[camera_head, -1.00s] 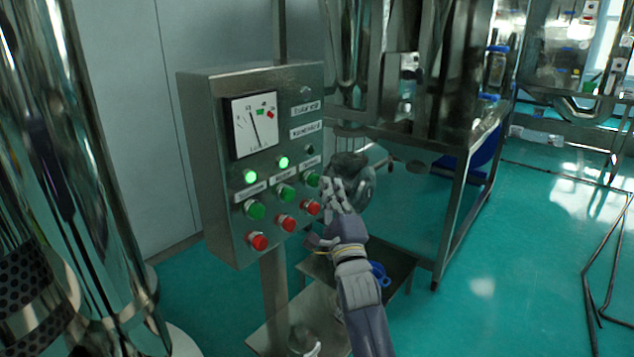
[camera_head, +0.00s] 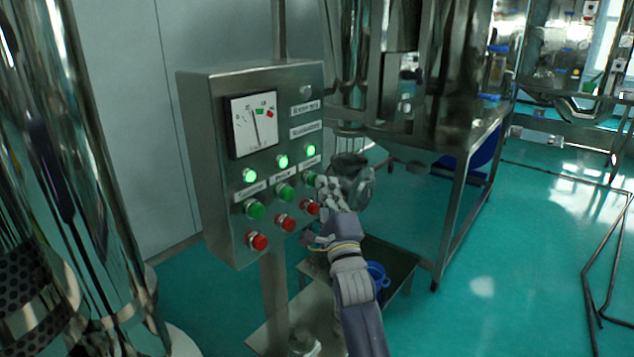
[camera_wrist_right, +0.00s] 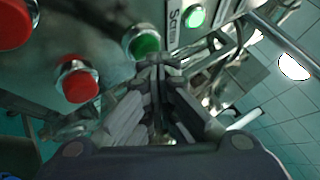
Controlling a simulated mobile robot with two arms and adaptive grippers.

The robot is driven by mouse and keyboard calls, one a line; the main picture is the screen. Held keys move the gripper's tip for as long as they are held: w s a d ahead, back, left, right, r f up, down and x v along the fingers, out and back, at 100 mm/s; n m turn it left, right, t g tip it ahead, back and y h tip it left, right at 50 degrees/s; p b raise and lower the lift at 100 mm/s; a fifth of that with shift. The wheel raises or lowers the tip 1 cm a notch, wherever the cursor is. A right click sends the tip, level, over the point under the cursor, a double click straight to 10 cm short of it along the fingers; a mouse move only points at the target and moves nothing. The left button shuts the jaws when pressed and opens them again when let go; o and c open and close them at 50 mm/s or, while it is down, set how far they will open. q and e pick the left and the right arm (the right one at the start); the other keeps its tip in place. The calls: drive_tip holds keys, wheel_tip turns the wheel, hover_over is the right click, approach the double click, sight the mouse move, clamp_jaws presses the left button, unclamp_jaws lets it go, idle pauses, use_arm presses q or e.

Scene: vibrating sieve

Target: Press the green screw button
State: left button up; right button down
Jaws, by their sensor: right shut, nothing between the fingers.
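The grey control box (camera_head: 205,160) has a row of green buttons above a row of red ones. The green screw button (camera_head: 309,178) is the rightmost green one; the lamp (camera_head: 310,150) above it glows green. In the right wrist view the screw button (camera_wrist_right: 146,44) sits below a label reading "Screw" (camera_wrist_right: 176,18) and a lit lamp. My right gripper (camera_head: 322,184) is shut and empty, its fingertips (camera_wrist_right: 157,72) right at the screw button's edge. Contact cannot be told. My left gripper is not in view.
Red buttons (camera_head: 311,207) sit just below the green row. A metal frame table (camera_head: 455,215) with machinery stands behind, right of the box. A low metal stand (camera_head: 262,335) holding a blue container (camera_head: 378,270) is beneath my right arm. Green floor at right is mostly clear.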

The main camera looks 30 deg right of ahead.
drive_tip(key=shift+s, duration=0.1)
idle(0.3)
drive_tip(key=shift+s+d+p, duration=0.3)
drive_tip(key=shift+s+p, duration=0.15)
drive_tip(key=shift+s, duration=0.3)
drive_tip(key=s, duration=0.1)
drive_tip(key=s+d+p, duration=0.1)
drive_tip(key=s, duration=0.1)
drive_tip(key=s+d+p, duration=0.1)
drive_tip(key=shift+s, duration=0.35)
idle(0.5)
